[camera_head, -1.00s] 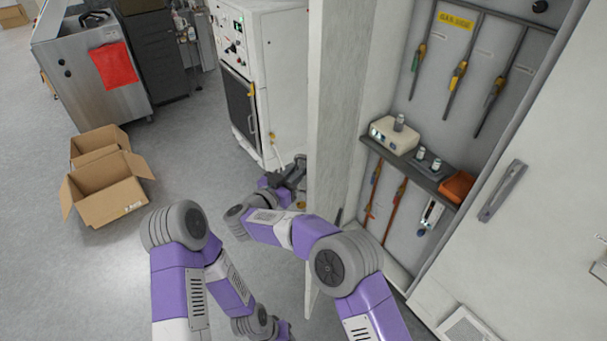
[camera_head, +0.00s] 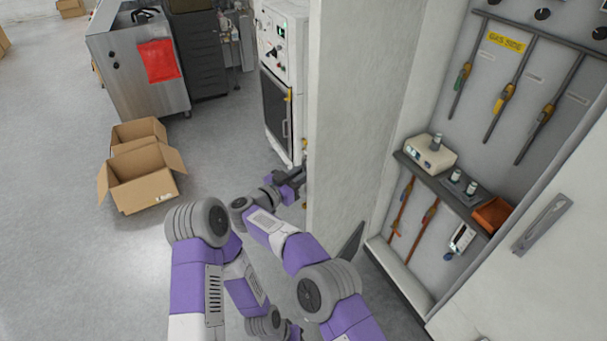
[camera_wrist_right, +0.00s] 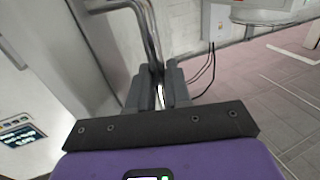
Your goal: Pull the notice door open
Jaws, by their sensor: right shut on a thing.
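The notice door (camera_head: 355,130) is a tall pale panel. In the head view it stands swung out from the left side of the open cabinet, seen from its inner side. My right gripper (camera_head: 300,180) is at the door's far left side, with its fingertips partly hidden behind the edge. In the right wrist view my right gripper (camera_wrist_right: 160,88) is shut on a grey curved bar handle (camera_wrist_right: 147,28) beside a pale panel. My left arm is folded low at the left in the head view, and its gripper is out of frame.
The cabinet holds a dark shelf (camera_head: 440,192) with small devices and an orange tray (camera_head: 492,214). A closed pale door with a handle (camera_head: 542,224) is at the right. A white machine (camera_head: 285,80) stands behind the door, and open cardboard boxes (camera_head: 142,190) lie on clear floor at left.

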